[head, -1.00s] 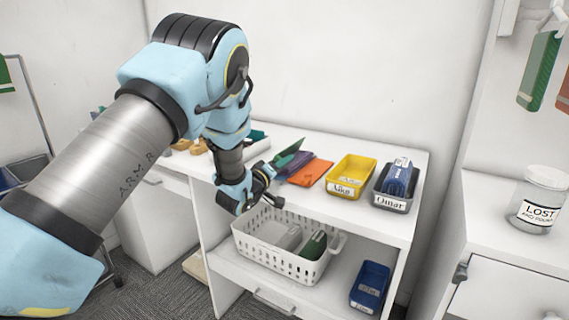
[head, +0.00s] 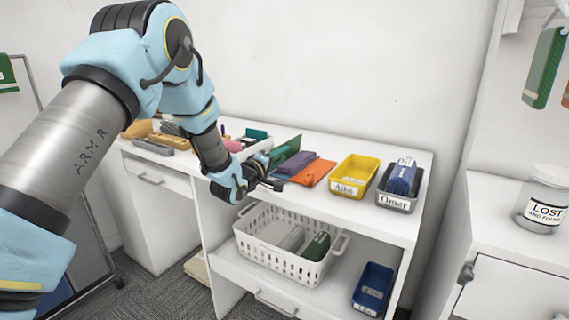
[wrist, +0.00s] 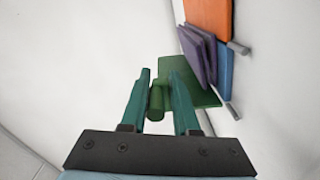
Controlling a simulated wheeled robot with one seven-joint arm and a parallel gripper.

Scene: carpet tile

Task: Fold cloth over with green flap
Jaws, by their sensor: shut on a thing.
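My gripper (wrist: 161,78) is shut on a green rod-like edge of the green flap (wrist: 196,88), between its two teal fingers. In the head view, my gripper (head: 268,184) is at the front edge of the white desk, and the green flap (head: 287,151) stands tilted just behind it. The purple cloth (head: 294,164) lies beside the flap, towards the orange piece (head: 318,172). In the wrist view, the purple cloth (wrist: 198,55) overlaps the flap's far side. My gripper hides part of the flap in the head view.
A yellow bin (head: 352,176) and a grey bin (head: 397,187) holding a blue item stand on the right. A white basket (head: 285,245) and a blue bin (head: 373,288) are on the lower shelf. A lidded jar (head: 543,200) stands far right.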

